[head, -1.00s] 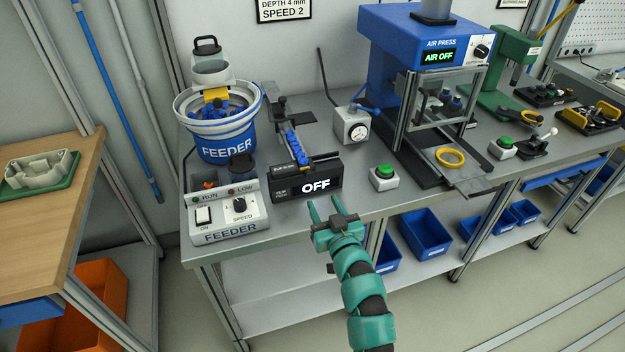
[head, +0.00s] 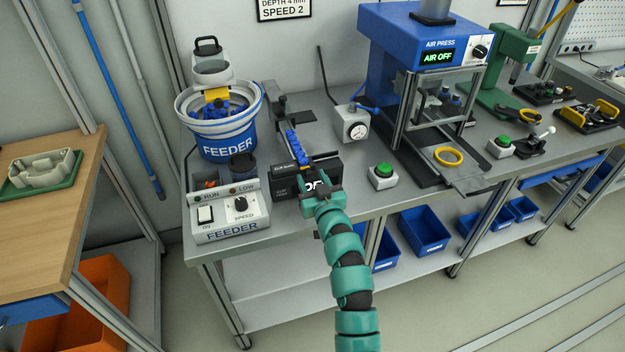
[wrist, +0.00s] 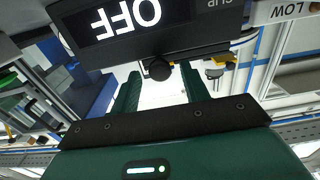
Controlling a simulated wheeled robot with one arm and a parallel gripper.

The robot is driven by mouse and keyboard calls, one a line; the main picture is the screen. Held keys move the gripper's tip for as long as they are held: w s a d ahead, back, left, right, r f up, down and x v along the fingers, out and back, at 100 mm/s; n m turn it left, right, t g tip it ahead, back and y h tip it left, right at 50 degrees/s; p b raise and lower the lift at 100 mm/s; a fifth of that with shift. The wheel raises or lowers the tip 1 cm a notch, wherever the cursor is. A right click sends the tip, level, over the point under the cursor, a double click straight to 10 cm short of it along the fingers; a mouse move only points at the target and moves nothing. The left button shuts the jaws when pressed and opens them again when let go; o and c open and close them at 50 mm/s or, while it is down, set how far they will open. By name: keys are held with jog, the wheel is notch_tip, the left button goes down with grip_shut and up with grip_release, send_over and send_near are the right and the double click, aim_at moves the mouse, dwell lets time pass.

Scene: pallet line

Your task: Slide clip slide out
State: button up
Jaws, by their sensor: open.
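The clip slide unit is a black box (head: 290,184) on the bench, with a track of blue clips (head: 293,142) running up behind it. Its lit display reads OFF upside down in the wrist view (wrist: 125,18); my gripper hides part of it in the head view. A small round black knob (wrist: 160,69) shows below the box in the wrist view. My green gripper (head: 316,181) is in front of the box. In the wrist view its open fingers (wrist: 161,76) stand one on each side of the knob; contact cannot be told.
The feeder control box (head: 229,214) and blue feeder bowl (head: 228,140) stand to the left. A green button (head: 383,176) and the blue air press (head: 420,45), reading AIR OFF, stand to the right. A gauge (head: 353,126) is behind.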

jog(key=shift+c, duration=0.5)
grip_shut()
jog(key=shift+w+d+f+b, duration=0.2)
jog(key=shift+d+b, duration=0.2)
jog(key=shift+b, duration=0.2)
jog(key=d+b, duration=0.2)
jog(key=w+d+b, duration=0.1)
jog(key=d+b, duration=0.2)
jog(key=shift+w+d+b, duration=0.3)
jog(key=shift+w, duration=0.05)
jog(key=shift+w+d+r+b, duration=0.2)
jog(key=shift+d+b, duration=0.15)
jog(key=shift+d, duration=0.15)
jog(key=shift+r, duration=0.15)
jog(key=shift+o, duration=0.5)
grip_release()
jog(key=shift+d, duration=0.15)
